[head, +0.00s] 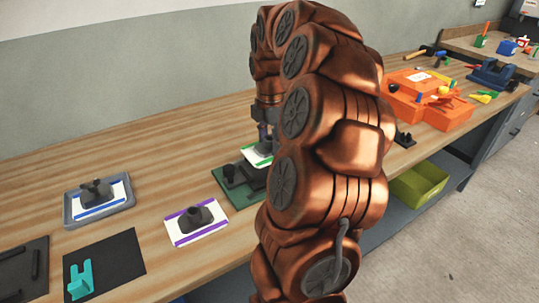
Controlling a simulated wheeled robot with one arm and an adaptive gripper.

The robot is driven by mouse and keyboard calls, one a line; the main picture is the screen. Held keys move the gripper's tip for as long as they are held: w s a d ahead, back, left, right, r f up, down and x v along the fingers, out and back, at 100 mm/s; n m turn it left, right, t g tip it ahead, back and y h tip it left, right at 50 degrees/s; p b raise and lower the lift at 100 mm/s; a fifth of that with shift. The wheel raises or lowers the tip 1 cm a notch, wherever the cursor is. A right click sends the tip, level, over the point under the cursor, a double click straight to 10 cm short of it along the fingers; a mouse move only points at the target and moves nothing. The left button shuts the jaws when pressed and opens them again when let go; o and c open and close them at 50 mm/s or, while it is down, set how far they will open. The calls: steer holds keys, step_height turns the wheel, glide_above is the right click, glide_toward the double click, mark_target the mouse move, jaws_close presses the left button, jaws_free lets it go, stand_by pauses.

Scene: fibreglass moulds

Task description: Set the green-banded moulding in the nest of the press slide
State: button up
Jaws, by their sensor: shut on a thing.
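The green-banded moulding (252,156) is a white plate with a green edge stripe and a dark raised middle. My gripper (265,138) points down and is shut on its dark middle; my arm hides the right side of both. Below and in front of it is a green base (240,198) with dark fixtures (232,177) on it, which looks like the press slide. My arm covers its right part, and I cannot make out the nest. I cannot tell whether the moulding touches the base or hangs above it.
A purple-banded moulding (197,222) lies on the wooden bench (150,150). A blue-banded one sits in a grey tray (127,206) further left. A dark mat (128,258) bears a turquoise piece (79,278). Orange cases (428,97) stand at right. The bench behind the mouldings is clear.

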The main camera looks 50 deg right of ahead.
mark_target(270, 156)
steer(key=shift+f, duration=2.35)
steer(key=shift+f, duration=0.25)
steer(key=o, duration=1.5)
step_height(270, 156, up, 11)
steer(key=shift+r, duration=0.75)
